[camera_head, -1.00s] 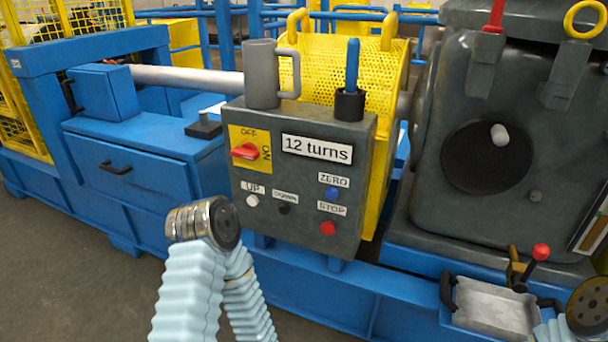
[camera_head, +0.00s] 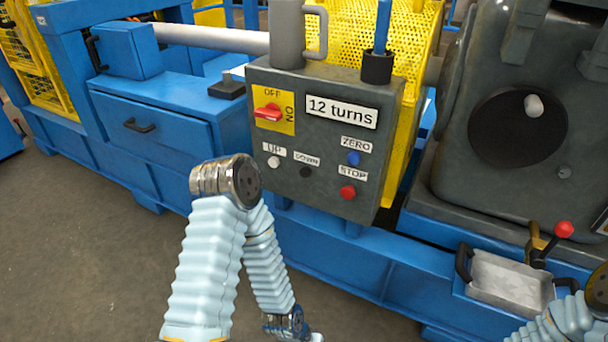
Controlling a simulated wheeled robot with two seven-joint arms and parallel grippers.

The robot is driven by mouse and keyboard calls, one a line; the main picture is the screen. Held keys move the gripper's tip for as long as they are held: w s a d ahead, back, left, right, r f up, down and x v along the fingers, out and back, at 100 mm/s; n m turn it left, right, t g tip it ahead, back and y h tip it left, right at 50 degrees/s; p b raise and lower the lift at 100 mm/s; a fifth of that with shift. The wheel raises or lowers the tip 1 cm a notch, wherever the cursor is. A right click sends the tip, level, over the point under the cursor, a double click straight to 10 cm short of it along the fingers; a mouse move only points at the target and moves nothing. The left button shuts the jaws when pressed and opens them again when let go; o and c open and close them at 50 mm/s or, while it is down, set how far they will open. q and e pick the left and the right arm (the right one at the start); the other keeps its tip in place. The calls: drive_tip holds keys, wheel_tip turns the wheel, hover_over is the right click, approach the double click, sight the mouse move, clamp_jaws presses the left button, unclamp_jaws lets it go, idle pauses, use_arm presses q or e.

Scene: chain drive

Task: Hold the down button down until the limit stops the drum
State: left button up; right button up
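The grey control box (camera_head: 330,145) stands in the middle of the view. Its black button (camera_head: 305,172) sits under the DOWN label (camera_head: 306,160), between the white UP button (camera_head: 273,162) and the red STOP button (camera_head: 347,192). The black button is uncovered and nothing touches it. A sign on the box reads "12 turns" (camera_head: 328,112). The yellow perforated drum guard (camera_head: 362,38) is behind the box. My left arm's elbow is in front of the box's lower left, its forearm folded down to the bottom edge. My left gripper does not show. My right arm shows only at the lower right corner, without its gripper.
The red switch (camera_head: 268,112) points towards ON or between marks; I cannot tell. A grey mug (camera_head: 288,38) and a black holder with a blue handle (camera_head: 377,66) stand on the box. A metal tray (camera_head: 510,283) and red-knobbed lever (camera_head: 564,230) are lower right. Floor is clear lower left.

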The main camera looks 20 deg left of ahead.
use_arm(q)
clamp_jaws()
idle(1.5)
